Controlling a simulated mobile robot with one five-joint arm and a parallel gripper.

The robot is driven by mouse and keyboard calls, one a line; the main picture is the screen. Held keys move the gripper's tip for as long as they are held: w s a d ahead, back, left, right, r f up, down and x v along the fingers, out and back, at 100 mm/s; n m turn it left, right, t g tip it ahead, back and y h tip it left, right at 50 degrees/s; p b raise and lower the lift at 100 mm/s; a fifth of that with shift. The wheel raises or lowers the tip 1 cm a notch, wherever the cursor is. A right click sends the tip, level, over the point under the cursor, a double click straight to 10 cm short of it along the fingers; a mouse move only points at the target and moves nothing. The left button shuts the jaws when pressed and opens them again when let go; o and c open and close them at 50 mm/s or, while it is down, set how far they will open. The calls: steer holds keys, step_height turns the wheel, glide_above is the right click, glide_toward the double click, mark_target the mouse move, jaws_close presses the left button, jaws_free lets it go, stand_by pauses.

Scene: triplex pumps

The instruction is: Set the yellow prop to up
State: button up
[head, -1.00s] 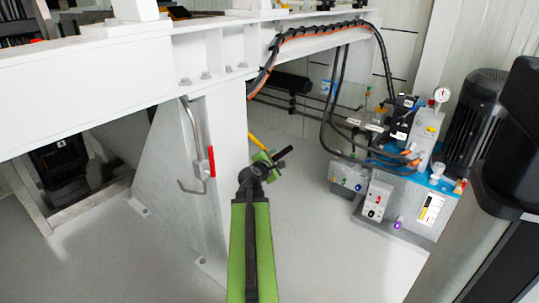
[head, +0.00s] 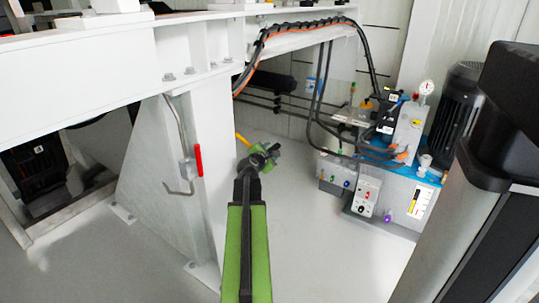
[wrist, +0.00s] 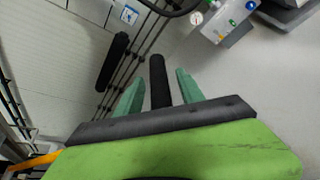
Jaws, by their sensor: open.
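The yellow prop (head: 241,139) shows as a short slanted yellow bar just behind and left of my gripper (head: 268,152) in the head view. Most of it is hidden by the white post and my arm. In the wrist view, a yellow-orange bar (wrist: 38,161) enters at the lower left, outside the fingers. My gripper (wrist: 159,88) is open, with its two green fingers apart. A dark rod shows between them; I cannot tell what it belongs to. My gripper appears apart from the yellow bar.
A white post and beam (head: 213,150) stand left of my arm, with a red-handled lever (head: 198,160) on the post. A hydraulic unit (head: 395,175) with hoses and a motor stands at right. Grey floor (head: 310,240) is clear between them.

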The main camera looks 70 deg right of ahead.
steer(key=shift+c, duration=0.2)
jaws_close()
steer(key=shift+a, duration=0.15)
stand_by(1.1)
